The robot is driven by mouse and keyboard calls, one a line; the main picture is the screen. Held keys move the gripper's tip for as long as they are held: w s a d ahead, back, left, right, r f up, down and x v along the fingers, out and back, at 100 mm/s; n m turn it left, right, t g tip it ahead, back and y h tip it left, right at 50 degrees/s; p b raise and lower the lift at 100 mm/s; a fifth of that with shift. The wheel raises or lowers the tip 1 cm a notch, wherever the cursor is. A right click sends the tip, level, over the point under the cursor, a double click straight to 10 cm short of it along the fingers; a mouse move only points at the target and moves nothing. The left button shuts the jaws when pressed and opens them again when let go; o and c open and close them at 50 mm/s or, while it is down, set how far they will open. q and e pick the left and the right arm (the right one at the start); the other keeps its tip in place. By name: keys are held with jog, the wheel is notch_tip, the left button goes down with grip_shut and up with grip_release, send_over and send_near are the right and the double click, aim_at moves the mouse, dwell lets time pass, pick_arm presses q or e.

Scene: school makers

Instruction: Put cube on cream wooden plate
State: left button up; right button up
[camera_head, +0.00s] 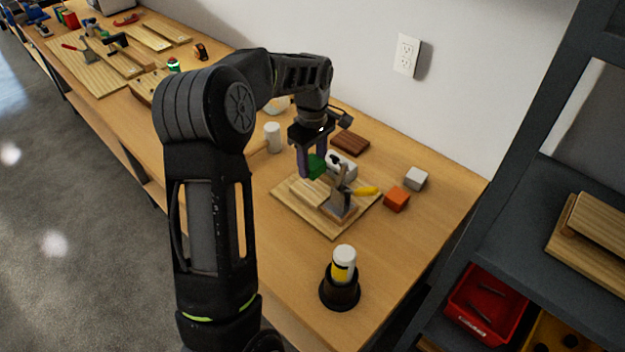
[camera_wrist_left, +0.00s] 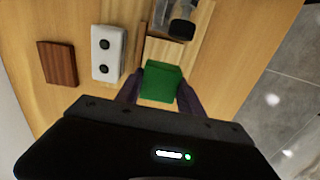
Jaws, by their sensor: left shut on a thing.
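A green cube (camera_head: 317,166) is between the purple fingers of my left gripper (camera_head: 311,171), which is shut on it. In the left wrist view the green cube (camera_wrist_left: 160,82) sits between both fingertips. The cream wooden plate (camera_head: 318,222) lies on the table below the gripper. The cube appears over the plate's back part; I cannot tell whether it touches anything below. A grey metal clamp (camera_head: 341,204) with a yellow handle stands on the plate, on a smaller wood piece. My right gripper is not in view.
A white box with two black knobs (camera_wrist_left: 108,53) and a dark wood block (camera_head: 350,144) are close behind. An orange cube (camera_head: 397,199) and a white cube (camera_head: 416,178) lie right of the plate. A white-capped bottle (camera_head: 344,263) stands in a black holder in front.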

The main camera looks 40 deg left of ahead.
aim_at(312, 188)
pick_arm(q)
jog(key=shift+f, duration=1.15)
jog(key=shift+f+p, duration=0.35)
jog(key=shift+f, duration=1.5)
jog(key=shift+f, duration=0.2)
jog(key=o, duration=1.3)
jog(key=shift+o, duration=0.2)
jog(key=shift+r, duration=0.15)
notch_tip(312, 188, up, 12)
jog(key=shift+r+b, duration=0.1)
jog(key=shift+b, duration=0.4)
